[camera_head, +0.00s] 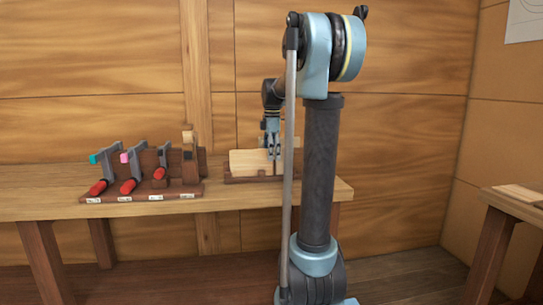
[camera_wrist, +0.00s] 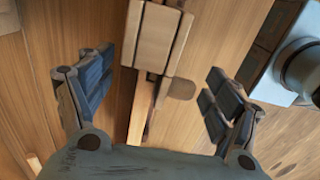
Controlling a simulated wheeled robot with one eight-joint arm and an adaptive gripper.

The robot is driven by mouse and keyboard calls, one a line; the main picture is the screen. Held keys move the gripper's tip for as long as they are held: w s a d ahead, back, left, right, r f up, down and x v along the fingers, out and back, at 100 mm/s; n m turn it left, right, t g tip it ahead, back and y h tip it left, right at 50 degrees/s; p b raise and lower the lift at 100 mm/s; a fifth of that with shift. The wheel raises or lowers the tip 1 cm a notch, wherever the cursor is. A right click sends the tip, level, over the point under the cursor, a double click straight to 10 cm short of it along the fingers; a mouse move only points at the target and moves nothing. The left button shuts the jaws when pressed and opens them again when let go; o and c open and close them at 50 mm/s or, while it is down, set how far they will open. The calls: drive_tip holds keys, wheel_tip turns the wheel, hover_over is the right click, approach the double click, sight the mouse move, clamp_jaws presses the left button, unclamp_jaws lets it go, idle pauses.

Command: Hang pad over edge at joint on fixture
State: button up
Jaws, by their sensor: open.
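My gripper (camera_head: 272,150) is above and in front of the fixture in the head view. In the wrist view its two fingers (camera_wrist: 158,64) are wide apart with nothing clasped. A pale, saddle-like wooden piece, probably the pad (camera_wrist: 153,36), lies between and beyond the fingertips. It appears to sit across the top of a narrow upright edge (camera_wrist: 138,112), apart from both fingers. In the head view the fixture (camera_head: 236,180) is a dark base holding pale planks (camera_head: 246,161) on the bench. The pad cannot be made out there, and my gripper hides part of the planks.
A dark rack (camera_head: 134,193) on the bench (camera_head: 50,203) to the left holds several clamps with red handles, such as this one (camera_head: 128,187). A wooden block (camera_head: 190,170) stands at its right end. Another table (camera_head: 520,200) is at the far right.

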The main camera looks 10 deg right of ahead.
wheel_tip(320, 180, up, 12)
drive_tip(key=shift+s, duration=0.2)
idle(0.5)
drive_tip(key=shift+f, duration=0.1)
